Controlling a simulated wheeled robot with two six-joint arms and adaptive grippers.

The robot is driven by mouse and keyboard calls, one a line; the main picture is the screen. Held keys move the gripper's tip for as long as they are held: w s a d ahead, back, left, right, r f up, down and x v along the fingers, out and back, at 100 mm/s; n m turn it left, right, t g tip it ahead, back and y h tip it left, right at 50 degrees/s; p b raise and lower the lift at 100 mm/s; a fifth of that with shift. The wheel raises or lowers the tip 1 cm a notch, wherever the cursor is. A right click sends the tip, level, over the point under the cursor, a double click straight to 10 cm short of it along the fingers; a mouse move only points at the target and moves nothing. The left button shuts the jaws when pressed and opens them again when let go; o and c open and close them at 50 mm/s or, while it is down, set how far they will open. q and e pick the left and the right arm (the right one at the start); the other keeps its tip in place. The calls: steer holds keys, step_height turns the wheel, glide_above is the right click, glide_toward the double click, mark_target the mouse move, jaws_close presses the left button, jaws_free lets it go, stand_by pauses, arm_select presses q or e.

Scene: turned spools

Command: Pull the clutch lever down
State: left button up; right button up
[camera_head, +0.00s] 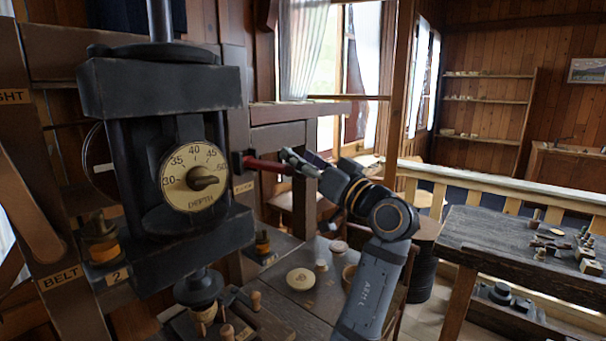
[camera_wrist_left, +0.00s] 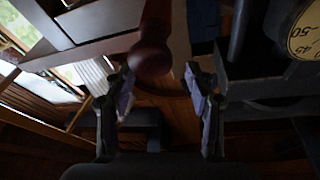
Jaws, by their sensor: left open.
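The clutch lever (camera_head: 268,165) is a dark red bar that sticks out to the right from a black mount beside the dial machine. It lies almost level, its outer end slightly lower. My left gripper (camera_head: 291,158) is open at the lever's outer end. In the left wrist view the lever's round red end (camera_wrist_left: 152,60) shows just ahead of the gap between the two open fingers (camera_wrist_left: 160,88), nearer the left finger. I cannot tell whether a finger touches it. My right gripper is not in view.
The black machine with its depth dial (camera_head: 194,177) stands close left of the lever. A dark bench below holds a pale disc (camera_head: 301,279) and small turned pieces. A second workbench (camera_head: 480,239) with small parts stands at right.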

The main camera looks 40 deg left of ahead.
arm_select(q)
step_height(320, 180, up, 6)
steer(key=shift+r, duration=0.25)
stand_by(0.5)
